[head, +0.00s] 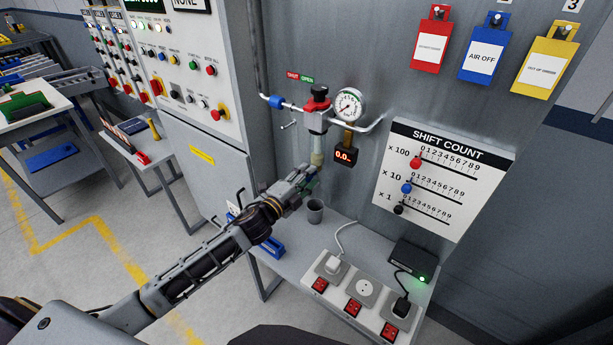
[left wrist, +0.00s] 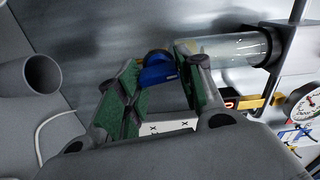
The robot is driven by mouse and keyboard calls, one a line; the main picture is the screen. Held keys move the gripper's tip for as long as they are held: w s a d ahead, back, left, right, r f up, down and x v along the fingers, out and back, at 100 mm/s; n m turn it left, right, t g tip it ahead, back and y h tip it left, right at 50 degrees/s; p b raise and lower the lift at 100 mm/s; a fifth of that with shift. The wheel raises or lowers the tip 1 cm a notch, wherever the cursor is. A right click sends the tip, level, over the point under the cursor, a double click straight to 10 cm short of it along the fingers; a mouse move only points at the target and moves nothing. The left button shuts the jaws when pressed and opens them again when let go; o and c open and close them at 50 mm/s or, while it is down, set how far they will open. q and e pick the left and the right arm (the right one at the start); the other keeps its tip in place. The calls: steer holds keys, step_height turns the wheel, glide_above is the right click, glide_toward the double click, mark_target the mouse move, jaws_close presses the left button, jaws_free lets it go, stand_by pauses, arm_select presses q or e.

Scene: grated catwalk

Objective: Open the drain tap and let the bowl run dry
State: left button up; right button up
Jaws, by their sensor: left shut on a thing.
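The drain tap (left wrist: 157,72) is at the bowl's lower end, with a blue part and a brassy rim. My left gripper (head: 312,179) is just below the bowl; its green-padded fingers (left wrist: 158,62) are shut on the tap, one on each side. In the head view the fingers hide the tap. My right gripper is not in view.
A grey cup (head: 315,211) stands open-topped on the shelf below the bowl. A pressure gauge (head: 349,104) and a small display (head: 346,155) sit right of the regulator. Sockets (head: 364,290) and a black box (head: 411,261) occupy the shelf's right part.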

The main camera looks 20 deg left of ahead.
arm_select(q)
steer(key=shift+m, duration=0.9)
steer(key=shift+f, duration=0.1)
steer(key=o, duration=1)
steer(key=shift+s, duration=0.2)
steer(key=shift+v, duration=5.75)
steer(key=shift+a, duration=0.1)
